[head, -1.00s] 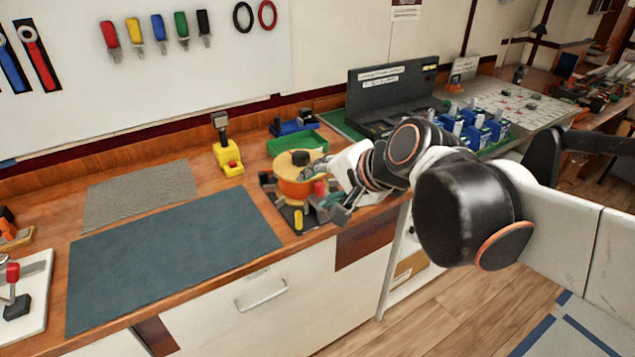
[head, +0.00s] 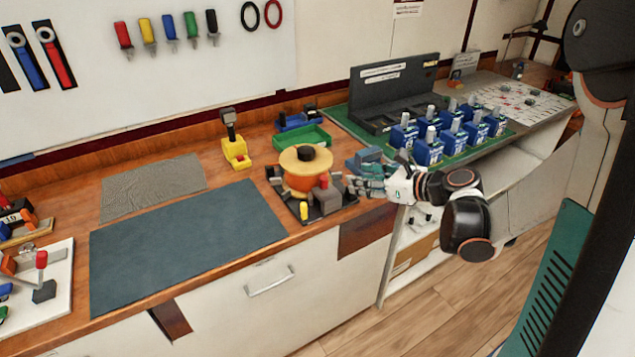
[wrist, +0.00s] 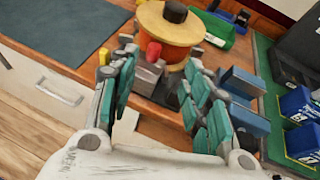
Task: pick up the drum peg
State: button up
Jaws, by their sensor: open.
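A yellow-and-orange drum (head: 299,182) with a black knob (head: 305,154) stands on a dark base plate at the counter's front. In front of it a red-topped peg (head: 323,180) sits in a grey block (head: 328,202), and a yellow peg (head: 304,211) stands at the plate's front corner. I cannot tell for sure which of these is the drum peg. My gripper (head: 362,182) is open and empty, right of the grey block. In the wrist view the red-topped peg (wrist: 153,52) and grey block (wrist: 149,76) show between my spread fingers, beyond them and apart.
Blue-grey blocks (head: 369,157) lie close to my gripper's right finger. A green tray (head: 303,137) and a yellow stand (head: 236,153) are behind the drum. Several blue breakers (head: 428,150) stand on a green board to the right. A dark mat (head: 185,245) leaves clear room to the left.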

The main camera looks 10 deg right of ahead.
jog(key=s+f, duration=0.1)
jog(key=b, duration=0.2)
send_near(327, 180)
jog(key=w+a+f, duration=0.1)
jog(key=w+f, duration=0.1)
jog(key=shift+r+b+x, duration=0.2)
jog(key=shift+b+x, duration=0.45)
jog(key=shift+x, duration=0.95)
jog(key=shift+r+b+x, duration=0.2)
jog(key=shift+b+x, duration=0.4)
jog(key=shift+x, duration=0.95)
jog(key=shift+a, duration=0.15)
jog(key=shift+r, duration=0.1)
jog(key=shift+c, duration=0.5)
grip_shut()
